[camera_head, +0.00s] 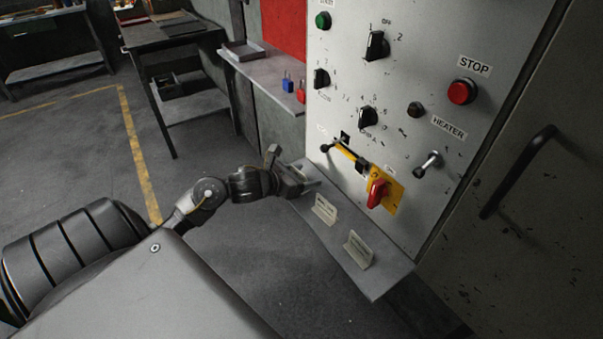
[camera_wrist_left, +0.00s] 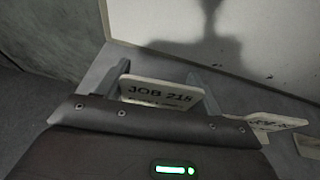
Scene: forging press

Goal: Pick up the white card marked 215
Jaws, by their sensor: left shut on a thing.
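My left gripper (camera_head: 308,184) is at the far end of the grey shelf (camera_head: 371,285), in front of the machine panel. It is shut on a white card (camera_wrist_left: 160,92), which stands between its two fingers in the left wrist view. Its bold print reads JOB and a number that looks like 215, with a smaller line below partly hidden by the gripper body. In the head view this card is mostly hidden by the gripper. I cannot tell whether the card still touches the shelf. My right gripper is not in view.
Two more white cards stand on the shelf, a middle one (camera_head: 325,209) and a nearer one (camera_head: 359,249). The panel has a red-handled switch (camera_head: 376,193) on a yellow plate and knobs close above the shelf. Blue and red padlocks (camera_head: 288,84) sit on a ledge behind.

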